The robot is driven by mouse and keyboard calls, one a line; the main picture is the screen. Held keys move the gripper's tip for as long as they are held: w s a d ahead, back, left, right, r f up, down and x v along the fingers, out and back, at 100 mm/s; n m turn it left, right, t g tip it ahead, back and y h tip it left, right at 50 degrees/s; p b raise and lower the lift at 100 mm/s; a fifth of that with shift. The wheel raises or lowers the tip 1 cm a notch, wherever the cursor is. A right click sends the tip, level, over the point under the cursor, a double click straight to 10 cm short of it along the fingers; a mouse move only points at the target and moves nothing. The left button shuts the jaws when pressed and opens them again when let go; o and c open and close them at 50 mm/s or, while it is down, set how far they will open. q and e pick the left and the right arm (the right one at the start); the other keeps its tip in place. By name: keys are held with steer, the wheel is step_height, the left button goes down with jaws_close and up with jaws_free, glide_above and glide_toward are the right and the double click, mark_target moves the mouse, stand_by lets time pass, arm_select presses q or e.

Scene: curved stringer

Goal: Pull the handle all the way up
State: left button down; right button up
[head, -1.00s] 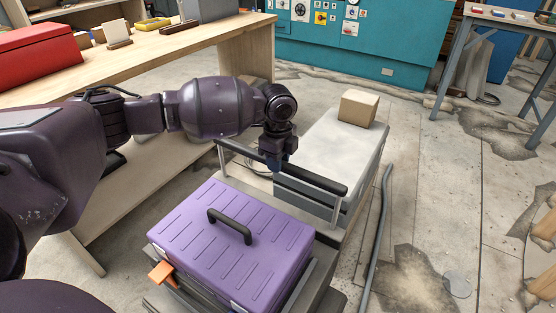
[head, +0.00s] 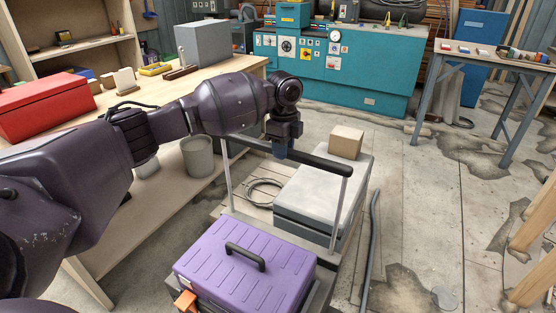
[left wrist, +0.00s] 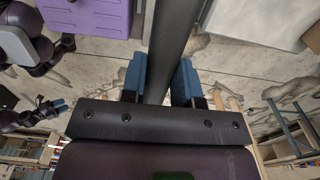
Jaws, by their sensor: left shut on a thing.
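The handle (head: 322,162) is a black round bar across two thin metal posts, standing above the flat cart (head: 340,243) in the head view. My left gripper (head: 286,153) is shut on the bar near its middle, reaching down from above. In the left wrist view the bar (left wrist: 173,40) runs between the two blue fingertips (left wrist: 160,82). What looks like my right gripper (left wrist: 55,107) shows small at the left of the left wrist view; its opening is unclear. The bar stands well above the purple toolbox (head: 215,255).
The toolbox and a grey case (head: 300,195) with a cardboard box (head: 346,142) on it sit at the cart. A wooden workbench (head: 110,120) is at left under my arm. A hose (head: 371,245) lies right of the cart; open floor lies beyond.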

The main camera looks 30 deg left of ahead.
arm_select(q)
steer(key=shift+r, duration=0.8)
steer(key=shift+w, duration=0.1)
steer(key=c, duration=1)
jaws_free()
steer(key=shift+o, duration=0.7)
steer(key=shift+f, duration=0.15)
